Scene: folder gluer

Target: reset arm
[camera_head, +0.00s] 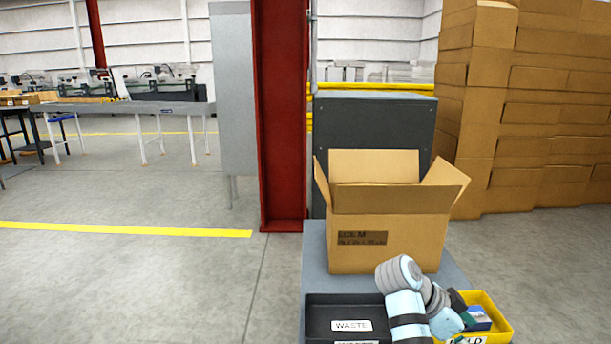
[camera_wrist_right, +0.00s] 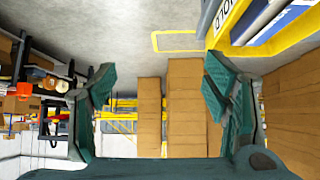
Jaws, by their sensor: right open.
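My right arm (camera_head: 407,310) rises at the bottom right of the head view, in front of the table and between the black and yellow trays. In the right wrist view, my right gripper (camera_wrist_right: 160,75) is open, its two green fingers wide apart with nothing between them. That view is upside down, with the floor at the top. My left gripper is not in view.
An open cardboard box (camera_head: 388,243) stands on the grey table (camera_head: 314,262). In front are a black WASTE tray (camera_head: 318,318) and a yellow HOLD tray (camera_head: 504,328) holding a blue item (camera_head: 478,317). Stacked cartons (camera_head: 535,130) and a red column (camera_head: 280,120) stand behind.

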